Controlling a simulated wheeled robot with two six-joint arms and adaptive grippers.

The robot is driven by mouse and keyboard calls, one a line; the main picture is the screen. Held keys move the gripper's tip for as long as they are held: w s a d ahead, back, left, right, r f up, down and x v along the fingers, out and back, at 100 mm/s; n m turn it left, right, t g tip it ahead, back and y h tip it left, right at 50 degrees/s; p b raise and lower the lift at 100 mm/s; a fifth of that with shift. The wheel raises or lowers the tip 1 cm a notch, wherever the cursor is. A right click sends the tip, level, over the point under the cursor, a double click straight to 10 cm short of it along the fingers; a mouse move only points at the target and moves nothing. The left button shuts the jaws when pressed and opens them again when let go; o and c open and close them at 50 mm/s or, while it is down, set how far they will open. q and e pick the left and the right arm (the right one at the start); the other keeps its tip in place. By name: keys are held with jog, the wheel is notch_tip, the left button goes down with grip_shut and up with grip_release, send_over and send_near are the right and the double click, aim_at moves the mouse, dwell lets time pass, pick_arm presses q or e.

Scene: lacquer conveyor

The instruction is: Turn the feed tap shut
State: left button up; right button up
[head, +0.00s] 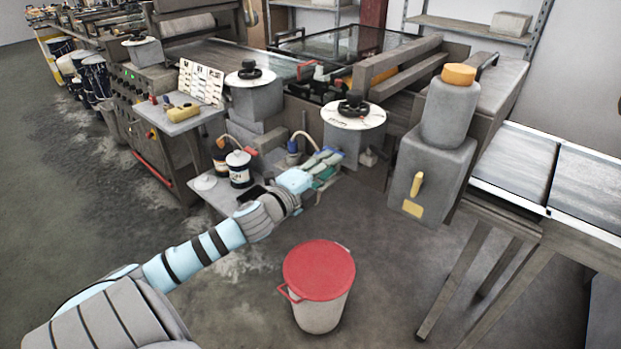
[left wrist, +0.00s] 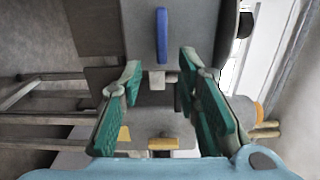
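My left gripper (head: 326,163) is open, with green finger pads, in front of a grey drum (head: 342,142) with a white lid. In the left wrist view the open fingers (left wrist: 160,78) stand apart with nothing gripped. A blue handle (left wrist: 162,36) on a grey body lies beyond the fingertips, apart from them. A yellow handle (left wrist: 162,143) shows lower, between the fingers. In the head view a yellow handle (head: 417,184) sits upright on a grey box at the right. I cannot tell which handle is the feed tap. My right gripper is not in view.
A bucket with a red lid (head: 319,270) stands on the floor below my left arm. A low stand with small pots (head: 238,168) is left of the gripper. A metal table (head: 515,165) is at the right. The floor at front left is clear.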

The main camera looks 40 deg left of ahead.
pick_arm(q)
jog(key=s, duration=0.7)
jog(key=shift+s, duration=0.4)
jog(key=shift+d, duration=0.1)
